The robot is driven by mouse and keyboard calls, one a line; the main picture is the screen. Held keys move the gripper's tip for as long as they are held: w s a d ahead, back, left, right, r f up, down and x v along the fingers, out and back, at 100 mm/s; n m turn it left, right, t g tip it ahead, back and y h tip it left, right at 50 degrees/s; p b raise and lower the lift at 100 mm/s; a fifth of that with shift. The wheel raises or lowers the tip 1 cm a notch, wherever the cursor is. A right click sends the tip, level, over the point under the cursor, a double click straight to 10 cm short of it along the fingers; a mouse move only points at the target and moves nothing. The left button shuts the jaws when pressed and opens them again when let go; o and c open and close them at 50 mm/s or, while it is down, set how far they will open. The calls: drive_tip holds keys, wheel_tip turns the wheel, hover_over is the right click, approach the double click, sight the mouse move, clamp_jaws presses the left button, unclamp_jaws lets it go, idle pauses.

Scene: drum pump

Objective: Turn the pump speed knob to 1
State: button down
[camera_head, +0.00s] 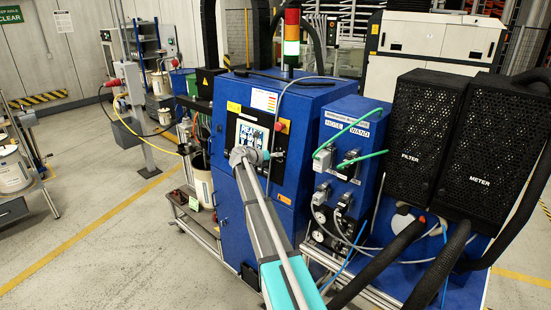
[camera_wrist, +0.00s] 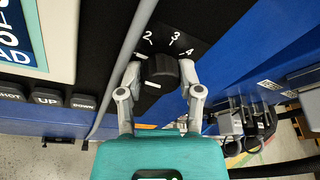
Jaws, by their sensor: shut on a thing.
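The black pump speed knob (camera_wrist: 160,70) sits on a dark dial plate in the wrist view. White numerals 2, 3 and 4 show around its far side; no 1 can be read. A short white mark shows on the knob's lower left, but I cannot tell for sure where the pointer aims. My gripper (camera_wrist: 162,72) is shut on the knob, one grey finger on each side. In the head view my gripper (camera_head: 264,155) reaches the front of the blue cabinet (camera_head: 232,225), and the knob cannot be made out there.
A screen (camera_head: 250,133) and the UP button (camera_wrist: 47,97) lie left of the knob. Connectors (camera_wrist: 240,125) and hoses are to the right. Black FILTER (camera_head: 425,135) and METER (camera_head: 490,150) boxes stand at the right.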

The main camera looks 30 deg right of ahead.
drive_tip(key=shift+s+f+n, duration=0.1)
drive_tip(key=shift+n, duration=0.3)
drive_tip(key=shift+c, duration=1.3)
unclamp_jaws()
drive_tip(key=shift+m, duration=0.4)
